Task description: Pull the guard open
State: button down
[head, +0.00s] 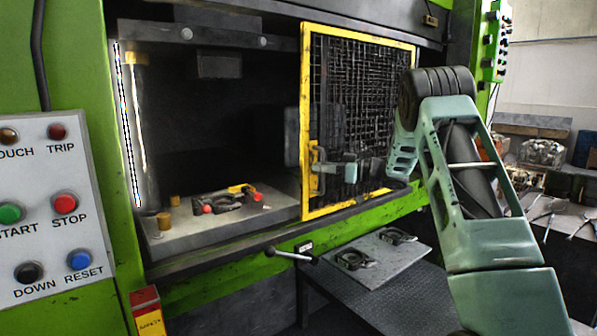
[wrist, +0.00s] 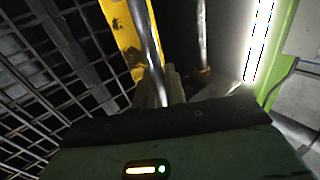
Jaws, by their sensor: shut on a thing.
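The guard (head: 361,48) is a yellow-framed black mesh panel standing across the right part of the press opening. The left part of the opening is uncovered. A grey upright handle is on the guard's yellow left edge (head: 306,110). My gripper (head: 322,168) reaches in from the right and is shut on this handle. In the wrist view the handle (wrist: 146,45) runs down to my fingers (wrist: 160,88), beside the yellow frame (wrist: 120,35) and the mesh (wrist: 50,70). The fingertips are partly hidden by the gripper's own body.
Inside the press, a lower bed (head: 222,235) carries a dark tool with red and yellow parts (head: 232,200). A black-knobbed lever (head: 290,255) sticks out below the opening. A grey plate (head: 375,262) with dark parts lies in front. A button panel (head: 42,205) is at left.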

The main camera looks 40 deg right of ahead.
jog(key=shift+d, duration=2.7)
jog(key=shift+r, duration=0.1)
jog(key=c, duration=1.6)
grip_release()
jog(key=shift+o, duration=0.2)
jog(key=b+v, duration=0.6)
jog(key=v, duration=1.1)
jog(key=shift+s+d, duration=0.2)
